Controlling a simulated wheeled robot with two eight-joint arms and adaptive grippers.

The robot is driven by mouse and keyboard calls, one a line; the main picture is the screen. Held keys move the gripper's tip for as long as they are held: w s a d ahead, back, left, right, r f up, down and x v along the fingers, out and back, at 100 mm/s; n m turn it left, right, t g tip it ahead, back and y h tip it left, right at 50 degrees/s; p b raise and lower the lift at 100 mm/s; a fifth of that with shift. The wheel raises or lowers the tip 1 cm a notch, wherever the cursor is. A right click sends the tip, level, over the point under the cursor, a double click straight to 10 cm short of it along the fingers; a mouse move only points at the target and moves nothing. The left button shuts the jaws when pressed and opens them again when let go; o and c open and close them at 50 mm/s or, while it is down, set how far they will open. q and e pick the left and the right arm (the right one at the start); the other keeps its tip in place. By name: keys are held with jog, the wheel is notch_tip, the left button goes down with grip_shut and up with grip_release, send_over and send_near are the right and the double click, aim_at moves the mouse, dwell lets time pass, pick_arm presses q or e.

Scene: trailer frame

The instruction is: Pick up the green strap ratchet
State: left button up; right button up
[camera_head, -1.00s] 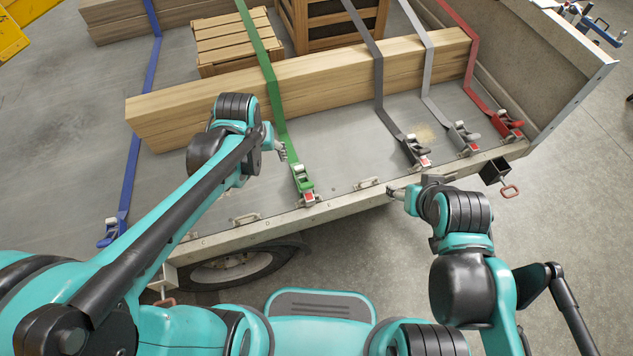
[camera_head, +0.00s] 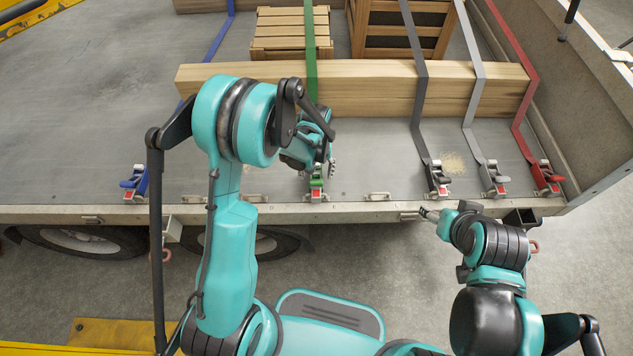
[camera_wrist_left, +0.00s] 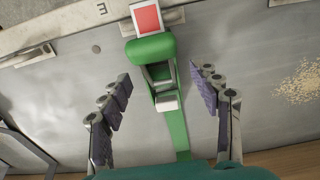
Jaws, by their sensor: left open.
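The green strap ratchet (camera_head: 316,184) sits on the trailer bed near its front edge, at the lower end of the green strap (camera_head: 311,60). In the left wrist view the ratchet (camera_wrist_left: 154,68) is upper middle, with a red and white label at its top end. My left gripper (camera_head: 325,172) is just above and behind it in the head view, partly covered by my arm. In the wrist view its open fingers (camera_wrist_left: 163,100) stand on both sides of the ratchet and strap, apart from them. My right gripper (camera_head: 425,213) is in front of the trailer edge, too small to judge.
Blue (camera_head: 135,183), dark grey (camera_head: 437,179), light grey (camera_head: 494,178) and red (camera_head: 545,178) ratchets sit along the same edge. Timber beams (camera_head: 370,90) lie behind, with wooden crates (camera_head: 290,32) farther back. A metal bracket (camera_wrist_left: 22,56) lies beside the ratchet.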

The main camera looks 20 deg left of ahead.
aim_at(316, 176)
pick_arm(q)
notch_tip(316, 176, down, 4)
jog(key=shift+w+a+f+b, duration=0.1)
jog(key=shift+w+f+b, duration=0.1)
jog(key=shift+b, duration=0.7)
jog(key=shift+r, duration=0.1)
jog(key=shift+s, duration=0.1)
jog(key=shift+c, duration=0.3)
grip_shut()
